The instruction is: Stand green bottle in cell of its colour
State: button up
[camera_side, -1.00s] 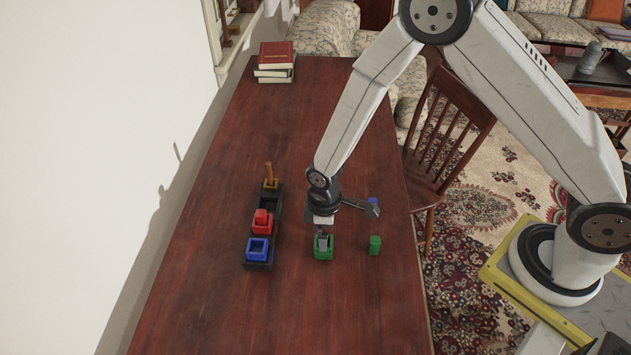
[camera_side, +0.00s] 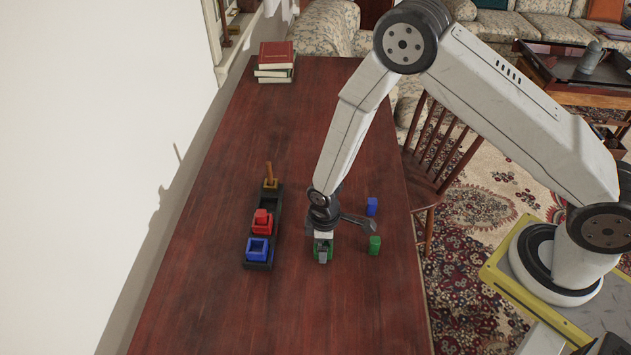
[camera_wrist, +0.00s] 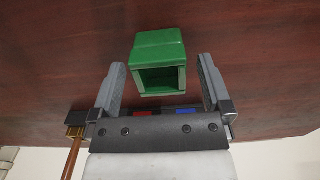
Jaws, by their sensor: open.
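The green cell (camera_side: 330,252), a hollow open box, stands on the table right of the black rack. In the wrist view the green cell (camera_wrist: 160,48) lies between my spread fingers, with its dark opening facing the camera. My gripper (camera_side: 322,256) is open, low over that cell and partly hiding it; in the wrist view my gripper (camera_wrist: 160,66) shows a gap on both sides of it.
The black rack (camera_side: 270,203) bears a blue cell (camera_side: 257,250), a red cell (camera_side: 261,224) with a red piece in it, and an amber cell (camera_side: 271,184) with a stick. Books (camera_side: 274,62) lie at the far end. The near table is clear.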

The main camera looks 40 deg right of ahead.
dwell(0.3)
grip_shut()
jog(key=shift+r, duration=0.15)
jog(key=shift+r, duration=0.75)
jog(key=s+d+r, duration=0.3)
jog(key=s+r, duration=0.8)
jog(key=s, duration=0.2)
jog(key=shift+s+d, duration=0.15)
jog(key=shift+s, duration=0.15)
jog(key=shift+r, duration=0.1)
